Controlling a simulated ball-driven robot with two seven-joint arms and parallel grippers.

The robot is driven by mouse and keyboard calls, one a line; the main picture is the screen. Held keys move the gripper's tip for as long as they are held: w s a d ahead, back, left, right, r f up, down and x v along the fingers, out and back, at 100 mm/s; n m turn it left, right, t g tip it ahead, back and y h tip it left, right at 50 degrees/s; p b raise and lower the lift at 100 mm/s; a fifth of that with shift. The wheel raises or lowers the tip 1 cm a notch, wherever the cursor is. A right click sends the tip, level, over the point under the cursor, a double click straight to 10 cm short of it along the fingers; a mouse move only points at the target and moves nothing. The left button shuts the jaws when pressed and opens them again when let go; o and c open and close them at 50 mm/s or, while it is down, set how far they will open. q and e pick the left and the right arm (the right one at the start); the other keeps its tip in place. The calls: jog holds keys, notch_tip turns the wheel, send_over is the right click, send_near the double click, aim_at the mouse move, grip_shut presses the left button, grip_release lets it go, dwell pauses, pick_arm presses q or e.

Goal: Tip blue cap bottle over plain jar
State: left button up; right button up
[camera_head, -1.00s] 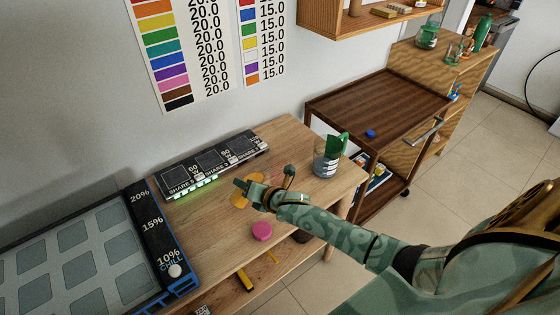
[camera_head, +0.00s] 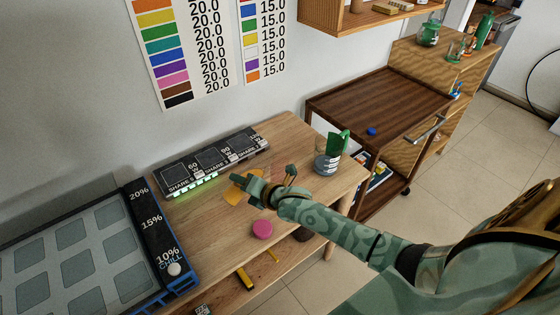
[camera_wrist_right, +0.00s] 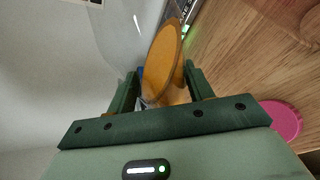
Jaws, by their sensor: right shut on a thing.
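My right gripper (camera_head: 246,184) is above the wooden table, shut on what looks like the blue cap bottle. The bottle is clear and hard to make out. Its orange part (camera_head: 234,195) shows beside the fingers. In the right wrist view an orange oval (camera_wrist_right: 163,62) lies between the fingers (camera_wrist_right: 162,84), with a small blue patch beside the left finger. I cannot tell the bottle's exact tilt. A faint clear outline stands just behind the gripper; I cannot tell whether it is the plain jar. My left gripper is not in view.
A glass jar with grey contents (camera_head: 326,163) and a green part stands at the table's right end. A pink disc (camera_head: 262,229) lies near the front edge. A black display strip (camera_head: 212,160) runs along the wall. A blue cap-like disc (camera_head: 371,131) lies on the brown cart (camera_head: 365,100).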

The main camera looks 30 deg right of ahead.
jog(key=shift+r, duration=0.35)
jog(key=shift+a+r+m+y, duration=0.3)
jog(key=shift+r+m+y, duration=0.1)
jog(key=shift+r+m, duration=0.1)
jog(key=shift+a+r+m+t+y+b, duration=0.1)
jog(key=shift+a+m+t+y+b, duration=0.2)
jog(key=shift+m+b, duration=0.5)
dwell(0.4)
jog(key=shift+d+r+m+y+b, duration=0.25)
jog(key=shift+r+m+y+b, duration=0.25)
jog(key=shift+r, duration=0.4)
jog(key=shift+r+m+t+y, duration=0.35)
jog(key=shift+r+m, duration=0.35)
jog(key=shift+r, duration=0.5)
dwell(0.7)
jog(key=shift+d+r+m+t+y, duration=0.15)
jog(key=shift+r+m+y, duration=0.05)
jog(key=shift+r+m, duration=0.3)
jog(key=shift+d+r+m+t+y, duration=0.15)
jog(key=shift+r+m, duration=0.25)
jog(key=shift+r, duration=0.2)
dwell(2.0)
